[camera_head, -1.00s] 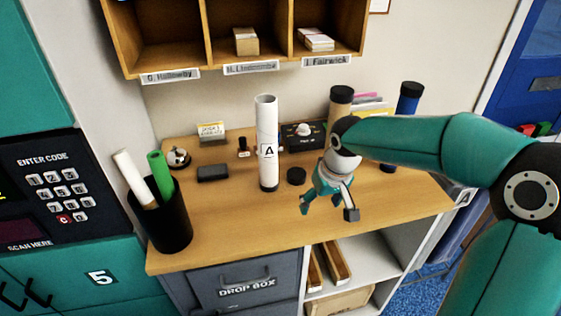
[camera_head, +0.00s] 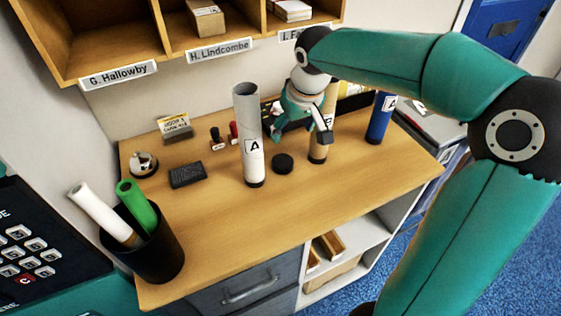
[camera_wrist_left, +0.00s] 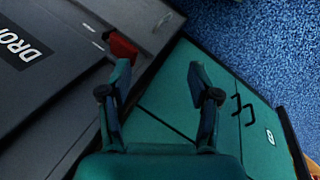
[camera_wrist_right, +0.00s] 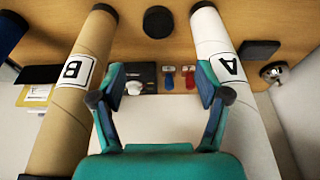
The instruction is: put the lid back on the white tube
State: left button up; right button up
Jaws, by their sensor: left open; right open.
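The white tube (camera_head: 250,150), labelled A, stands upright on the desk with its top open. A round black lid (camera_head: 283,163) lies flat on the desktop just right of its foot. My right gripper (camera_head: 302,132) is open and empty, raised above the desk right of the white tube and partly covering a kraft tube. In the right wrist view the lid (camera_wrist_right: 158,21) lies beyond the open fingers (camera_wrist_right: 160,90), with the white tube (camera_wrist_right: 222,70) at right and the kraft tube (camera_wrist_right: 82,85) at left. My left gripper (camera_wrist_left: 160,85) is open and empty, away from the desktop.
A blue tube (camera_head: 380,120) stands at the desk's right. Two stamps, a dark pad (camera_head: 187,174), a bell (camera_head: 143,164) and a small sign (camera_head: 174,128) stand left and behind. A black bin (camera_head: 150,245) holds rolls at front left. The front desktop is clear.

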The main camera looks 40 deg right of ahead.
send_over(283, 161)
jog(key=s+a, duration=0.1)
jog(key=s, duration=0.1)
notch_tip(283, 161, down, 11)
jog(key=shift+f+p, duration=0.1)
jog(key=shift+p, duration=0.25)
jog(key=shift+w, duration=0.1)
jog(key=shift+f, duration=0.15)
jog(key=x, duration=0.2)
jog(key=p+x, duration=0.1)
jog(key=x, duration=0.2)
jog(key=shift+w+d, duration=0.15)
jog(key=shift+d, duration=0.1)
jog(key=c, duration=0.5)
jog(key=shift+r, duration=0.3)
jog(key=shift+c, duration=0.2)
